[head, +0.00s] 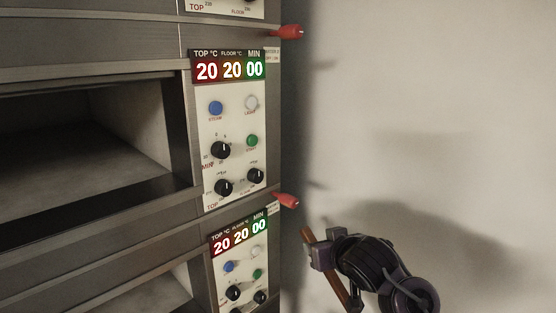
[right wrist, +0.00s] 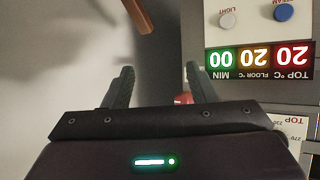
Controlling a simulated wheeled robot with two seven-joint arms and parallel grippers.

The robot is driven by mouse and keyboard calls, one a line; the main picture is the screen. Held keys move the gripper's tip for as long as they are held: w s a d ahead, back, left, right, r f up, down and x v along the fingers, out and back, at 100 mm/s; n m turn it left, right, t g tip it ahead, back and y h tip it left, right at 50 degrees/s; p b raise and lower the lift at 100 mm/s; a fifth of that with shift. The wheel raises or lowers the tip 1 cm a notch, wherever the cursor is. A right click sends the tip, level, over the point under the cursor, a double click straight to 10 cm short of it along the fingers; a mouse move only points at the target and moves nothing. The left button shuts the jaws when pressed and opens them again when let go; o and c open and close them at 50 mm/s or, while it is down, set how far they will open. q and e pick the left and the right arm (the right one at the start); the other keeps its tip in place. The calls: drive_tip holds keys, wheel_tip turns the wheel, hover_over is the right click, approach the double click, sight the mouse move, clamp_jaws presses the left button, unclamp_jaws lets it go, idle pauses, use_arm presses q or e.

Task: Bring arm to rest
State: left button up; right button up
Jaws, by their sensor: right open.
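My right arm shows at the lower right of the head view, in front of the pale wall, with its gripper (head: 325,253) right of the oven's lower control panel. In the right wrist view the two dark fingers of my right gripper (right wrist: 161,88) stand apart. No held object shows between them. A red knob (right wrist: 183,99) of the oven shows beyond the fingers, near the right one; I cannot tell whether they touch. My left gripper is in neither view.
The steel deck oven fills the left, with an open dark chamber (head: 80,145), control panels (head: 232,135) and red knobs (head: 285,200) sticking out at its right edge. A brown bar (head: 308,238) passes close by my right gripper. The wall side (head: 430,100) is clear.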

drive_tip(key=s+d+f+m+g+h, duration=0.1)
drive_tip(key=s+d+f+g+h, duration=0.3)
drive_tip(key=s+f, duration=0.9)
drive_tip(key=s+d+f+g+y, duration=0.1)
drive_tip(key=s+d+f+g, duration=0.2)
drive_tip(key=s, duration=0.6)
drive_tip(key=s+d+f+g, duration=0.1)
drive_tip(key=s+d+f, duration=0.1)
drive_tip(key=s+f, duration=0.55)
drive_tip(key=s+f+g+b, duration=0.1)
drive_tip(key=s+f, duration=0.1)
drive_tip(key=f, duration=1.4)
drive_tip(key=s+f+g, duration=0.1)
drive_tip(key=s+f, duration=0.1)
drive_tip(key=f, duration=1.4)
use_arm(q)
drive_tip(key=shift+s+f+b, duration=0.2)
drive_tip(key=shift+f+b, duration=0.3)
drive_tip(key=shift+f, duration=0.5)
use_arm(e)
drive_tip(key=s+d+f, duration=0.2)
drive_tip(key=s+f, duration=0.6)
drive_tip(key=s, duration=0.1)
drive_tip(key=s+d+f+g, duration=0.1)
drive_tip(key=s+d+f, duration=0.1)
drive_tip(key=s+f, duration=0.6)
drive_tip(key=shift+s+f, duration=0.2)
drive_tip(key=shift+s, duration=0.8)
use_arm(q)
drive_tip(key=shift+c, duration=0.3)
